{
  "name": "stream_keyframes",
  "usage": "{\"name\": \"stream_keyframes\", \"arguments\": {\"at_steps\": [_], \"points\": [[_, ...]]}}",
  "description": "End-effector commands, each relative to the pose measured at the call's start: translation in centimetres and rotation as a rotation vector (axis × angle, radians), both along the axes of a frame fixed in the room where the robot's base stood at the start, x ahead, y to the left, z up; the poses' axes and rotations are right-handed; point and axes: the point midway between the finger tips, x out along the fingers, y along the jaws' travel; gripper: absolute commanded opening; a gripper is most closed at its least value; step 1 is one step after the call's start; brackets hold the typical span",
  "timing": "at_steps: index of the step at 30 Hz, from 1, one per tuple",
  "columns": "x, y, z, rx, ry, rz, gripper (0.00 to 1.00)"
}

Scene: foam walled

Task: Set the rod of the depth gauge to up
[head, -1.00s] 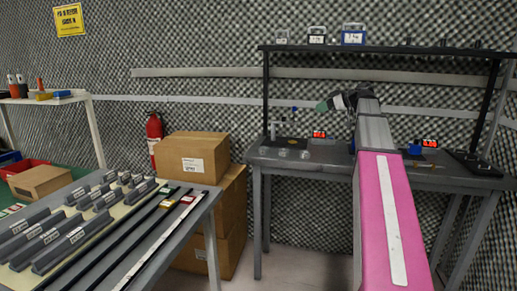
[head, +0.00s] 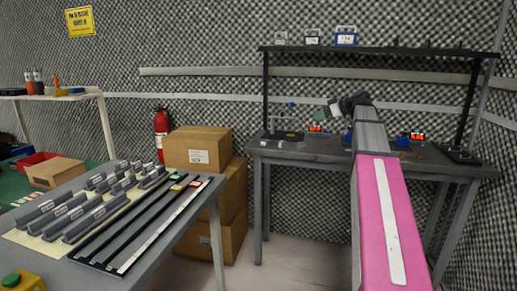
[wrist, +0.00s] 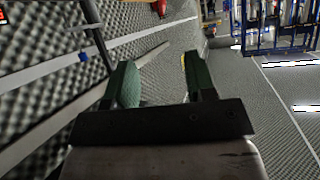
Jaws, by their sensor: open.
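My gripper (head: 336,109) is raised over the far workbench (head: 290,150) in the head view, seen small at the end of my arm. In the wrist view its two green fingers (wrist: 160,82) are apart with nothing between them. I cannot make out the depth gauge or its rod for certain. Small items stand on the bench: a blue-topped one (head: 292,105) at the left, and two red-lit displays (head: 316,128) and (head: 417,137). My arm hides part of the bench's middle. The wrist view shows mostly foam wall and no gauge.
A table (head: 190,235) with grey blocks and long dark strips stands at the near left. Stacked cardboard boxes (head: 197,148) and a red extinguisher (head: 161,128) are behind it. A shelf (head: 380,50) runs above the bench. Floor between table and bench is clear.

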Motion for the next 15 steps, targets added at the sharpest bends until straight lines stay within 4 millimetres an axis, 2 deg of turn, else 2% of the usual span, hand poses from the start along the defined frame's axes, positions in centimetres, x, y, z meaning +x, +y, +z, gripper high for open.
{"name": "stream_keyframes", "arguments": {"at_steps": [8,11,14,15], "points": [[-0.9,1.5,-6.3,-0.028,0.143,-0.064,0.5],[-1.6,2.3,-9.5,-0.046,0.214,-0.097,0.5],[-2.6,3.1,-13.6,-0.071,0.304,-0.145,0.5],[-3.2,3.6,-15.5,-0.085,0.347,-0.169,0.5]]}}
